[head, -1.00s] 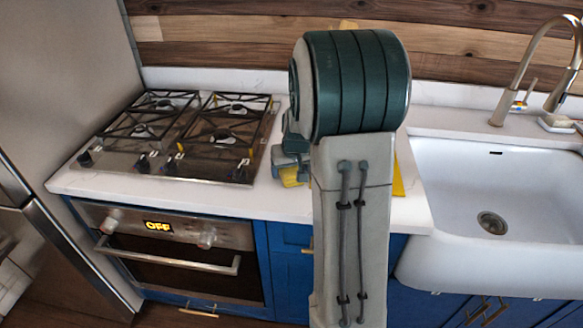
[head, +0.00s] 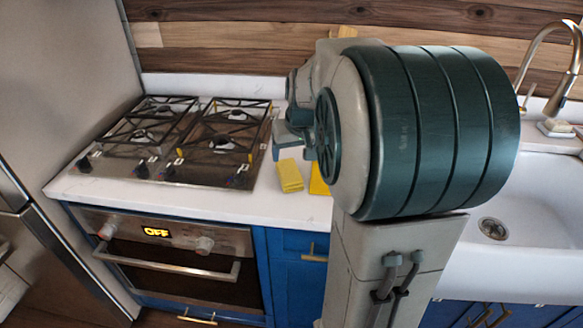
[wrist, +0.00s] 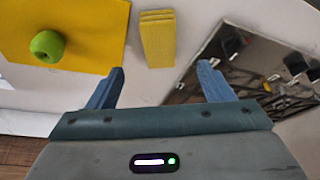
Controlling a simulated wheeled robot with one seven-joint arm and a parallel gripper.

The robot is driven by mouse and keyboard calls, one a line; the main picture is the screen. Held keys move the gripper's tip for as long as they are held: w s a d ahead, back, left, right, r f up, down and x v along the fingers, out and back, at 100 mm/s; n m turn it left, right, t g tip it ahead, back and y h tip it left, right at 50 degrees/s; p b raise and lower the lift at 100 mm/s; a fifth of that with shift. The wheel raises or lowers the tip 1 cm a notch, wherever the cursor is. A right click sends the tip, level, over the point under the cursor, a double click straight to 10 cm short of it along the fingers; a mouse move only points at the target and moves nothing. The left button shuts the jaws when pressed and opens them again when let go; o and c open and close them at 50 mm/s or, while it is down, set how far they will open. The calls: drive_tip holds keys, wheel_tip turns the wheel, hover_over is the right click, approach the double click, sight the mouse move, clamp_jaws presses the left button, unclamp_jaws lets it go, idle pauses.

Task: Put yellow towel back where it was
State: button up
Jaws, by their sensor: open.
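The yellow towel (head: 289,175), a small folded block, lies on the white counter just right of the stove. It also shows in the wrist view (wrist: 157,38), lying flat and clear of the fingers. My gripper (wrist: 161,68) is open, with its two blue fingers apart and nothing between them. The towel lies beyond the fingertips, roughly in line with the gap. In the head view my gripper (head: 281,142) is above the counter near the towel, partly hidden by my arm.
A flat yellow board or mat (wrist: 85,25) with a green apple (wrist: 47,46) lies beside the towel; my arm hides most of it in the head view. The gas stove (head: 185,140) is on the left, the white sink (head: 520,200) on the right.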

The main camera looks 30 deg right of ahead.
drive_tip(key=s+a+f+n, duration=0.1)
drive_tip(key=s+a, duration=0.6)
drive_tip(key=s, duration=0.2)
drive_tip(key=s+a+f+n+g, duration=0.1)
drive_tip(key=s+a, duration=0.6)
drive_tip(key=s, duration=0.3)
drive_tip(key=shift+s+a+f+g+y, duration=0.2)
drive_tip(key=shift+f+g+y, duration=0.1)
drive_tip(key=shift+y, duration=0.1)
drive_tip(key=shift+d, duration=0.1)
